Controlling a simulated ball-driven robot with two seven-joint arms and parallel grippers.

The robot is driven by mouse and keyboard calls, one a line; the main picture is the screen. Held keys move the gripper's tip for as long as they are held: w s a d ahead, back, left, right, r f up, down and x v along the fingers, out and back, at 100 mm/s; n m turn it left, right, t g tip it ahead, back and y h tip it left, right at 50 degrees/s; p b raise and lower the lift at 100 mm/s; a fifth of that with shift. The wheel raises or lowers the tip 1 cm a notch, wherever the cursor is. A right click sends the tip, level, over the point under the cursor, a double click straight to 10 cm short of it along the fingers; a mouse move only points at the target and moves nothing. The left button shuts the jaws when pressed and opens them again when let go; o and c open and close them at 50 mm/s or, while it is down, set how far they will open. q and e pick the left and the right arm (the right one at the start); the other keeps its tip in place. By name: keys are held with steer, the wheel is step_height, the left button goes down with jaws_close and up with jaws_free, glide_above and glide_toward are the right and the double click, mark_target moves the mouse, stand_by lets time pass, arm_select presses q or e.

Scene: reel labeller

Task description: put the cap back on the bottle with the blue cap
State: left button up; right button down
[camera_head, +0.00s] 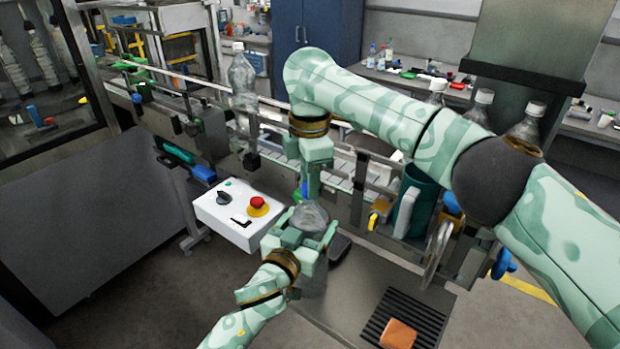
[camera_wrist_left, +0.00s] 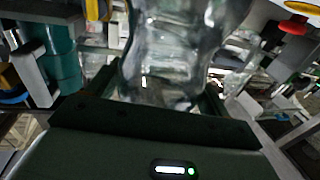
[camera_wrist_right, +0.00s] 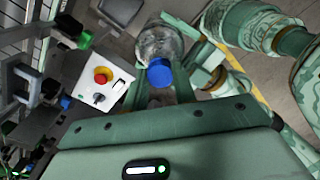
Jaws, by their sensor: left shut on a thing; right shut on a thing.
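The clear bottle (camera_head: 311,217) stands roughly upright in my left gripper (camera_head: 308,236), which is shut around its body. It fills the middle of the left wrist view (camera_wrist_left: 175,50). My right gripper (camera_head: 310,186) points down from above and is shut on the blue cap (camera_wrist_right: 159,73). In the head view a little of the cap (camera_head: 304,190) shows just above the bottle's top. In the right wrist view the cap overlaps the upper end of the bottle (camera_wrist_right: 158,42). I cannot tell whether the cap touches the neck, which is hidden.
A white control box (camera_head: 236,217) with a red button stands left of the bottle. The conveyor (camera_head: 270,108) runs behind, with another clear bottle (camera_head: 243,82) on it. Bottles with white caps (camera_head: 483,104) stand at the right. A brown block (camera_head: 398,333) lies on a dark grille.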

arm_select(q)
steer(key=shift+f, duration=0.1)
arm_select(e)
steer(key=shift+m, duration=1.1)
steer(key=c, duration=1.1)
jaws_free()
steer(key=shift+r, duration=2.25)
steer(key=shift+c, duration=0.5)
steer(key=shift+r+n, duration=0.35)
steer(key=shift+n, duration=0.05)
step_height(320, 180, up, 3)
steer(key=n, duration=0.4)
steer(key=shift+f, duration=0.1)
